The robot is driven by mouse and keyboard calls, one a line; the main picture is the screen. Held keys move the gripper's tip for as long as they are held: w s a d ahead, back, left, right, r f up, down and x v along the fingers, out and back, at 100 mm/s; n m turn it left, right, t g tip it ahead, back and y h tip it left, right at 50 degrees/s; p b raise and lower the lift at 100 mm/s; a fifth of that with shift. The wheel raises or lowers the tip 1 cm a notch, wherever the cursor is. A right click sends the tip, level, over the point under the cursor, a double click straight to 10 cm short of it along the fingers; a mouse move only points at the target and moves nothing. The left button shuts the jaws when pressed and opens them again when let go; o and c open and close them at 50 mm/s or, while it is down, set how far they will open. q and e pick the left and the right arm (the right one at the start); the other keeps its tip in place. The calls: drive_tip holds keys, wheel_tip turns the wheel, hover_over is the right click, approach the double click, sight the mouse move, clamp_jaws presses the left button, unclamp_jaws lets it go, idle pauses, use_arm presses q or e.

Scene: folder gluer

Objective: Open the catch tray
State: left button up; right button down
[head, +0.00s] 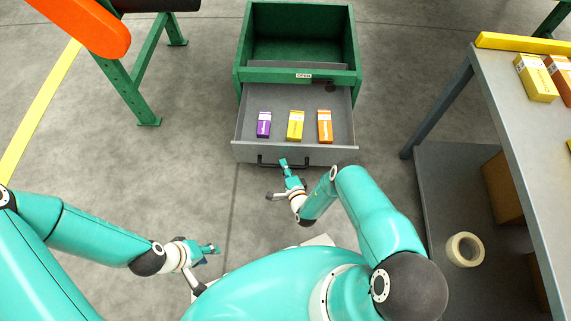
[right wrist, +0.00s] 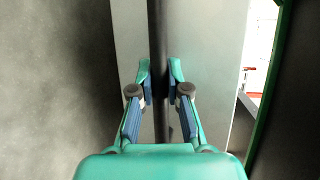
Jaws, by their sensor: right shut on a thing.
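The catch tray (head: 290,152) is a grey drawer pulled out from the green cabinet (head: 304,75). A purple box (head: 264,124), a yellow box (head: 296,125) and an orange box (head: 325,126) lie in it. Its dark bar handle (head: 268,162) is on the front face; in the right wrist view the handle (right wrist: 156,45) runs between my fingers. My right gripper (head: 285,176) is shut on the handle, and its fingers (right wrist: 160,85) sit on both sides of the bar. My left gripper (head: 208,253) is away from the tray, low at the left; its finger gap is unclear.
A grey table (head: 509,105) with yellow boxes (head: 537,78) stands at the right, with a tape roll (head: 464,249) on its lower shelf. A green frame (head: 128,75) with an orange part (head: 88,27) stands at the upper left. The floor left of the tray is clear.

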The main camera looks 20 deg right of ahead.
drive_tip(key=c, duration=1.2)
unclamp_jaws()
drive_tip(key=shift+s+a+f, duration=0.15)
drive_tip(key=shift+a+f, duration=0.1)
drive_tip(key=shift+a, duration=0.15)
drive_tip(key=shift+c, duration=0.2)
drive_tip(key=shift+o, duration=0.5)
drive_tip(key=shift+d, duration=0.1)
drive_tip(key=shift+d+r, duration=0.1)
drive_tip(key=shift+d, duration=0.05)
drive_tip(key=shift+r, duration=0.15)
